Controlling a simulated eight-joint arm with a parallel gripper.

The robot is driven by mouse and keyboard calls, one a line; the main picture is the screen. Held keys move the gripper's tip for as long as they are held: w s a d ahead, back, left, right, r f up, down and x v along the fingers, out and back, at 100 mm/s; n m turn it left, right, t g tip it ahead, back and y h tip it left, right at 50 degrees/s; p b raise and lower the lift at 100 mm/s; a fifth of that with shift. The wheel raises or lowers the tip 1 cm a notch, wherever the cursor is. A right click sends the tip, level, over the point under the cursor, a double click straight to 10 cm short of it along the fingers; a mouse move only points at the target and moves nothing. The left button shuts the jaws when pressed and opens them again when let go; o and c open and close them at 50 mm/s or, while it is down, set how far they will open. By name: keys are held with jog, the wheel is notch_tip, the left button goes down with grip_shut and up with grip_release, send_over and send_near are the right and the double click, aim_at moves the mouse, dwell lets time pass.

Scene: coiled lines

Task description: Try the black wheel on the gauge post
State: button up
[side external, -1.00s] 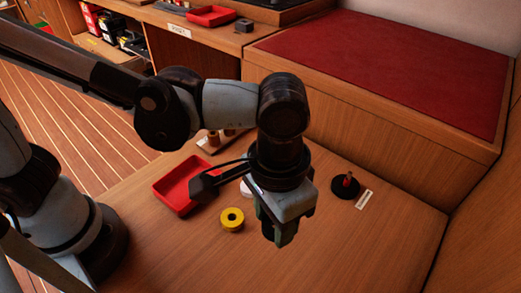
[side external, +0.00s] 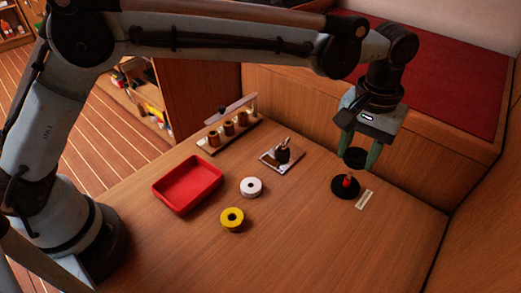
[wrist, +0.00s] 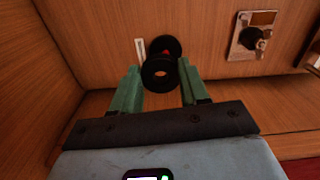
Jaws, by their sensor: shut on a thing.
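My gripper (side external: 358,160) is shut on the black wheel (side external: 354,158) and holds it in the air. In the wrist view the black wheel (wrist: 158,74) sits between the green fingers, its hole facing the camera. The gauge post (side external: 347,181) is a short red peg on a round black base, on the table just below and slightly left of the wheel. In the wrist view the red post (wrist: 165,50) shows just beyond the wheel, which covers part of the base. The wheel is apart from the post, above it.
A white label (side external: 364,200) lies beside the base. A yellow wheel (side external: 232,219), a white wheel (side external: 251,187) and a red tray (side external: 188,185) stand left. A plate with a dark fitting (side external: 283,154) and a rack of brown spools (side external: 228,128) are behind. A red-topped bench borders the back.

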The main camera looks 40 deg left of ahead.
aim_at(357, 155)
jog(key=shift+w+a+f, duration=0.15)
jog(key=shift+w+a, duration=0.05)
jog(key=shift+w, duration=0.4)
jog(key=shift+w+a+f, duration=0.15)
jog(key=shift+w, duration=0.4)
jog(key=shift+f, duration=2.25)
jog(key=shift+f, duration=0.3)
jog(key=shift+f, duration=0.35)
jog(key=shift+f, duration=0.75)
jog(key=o, duration=1.1)
jog(key=shift+r, duration=0.1)
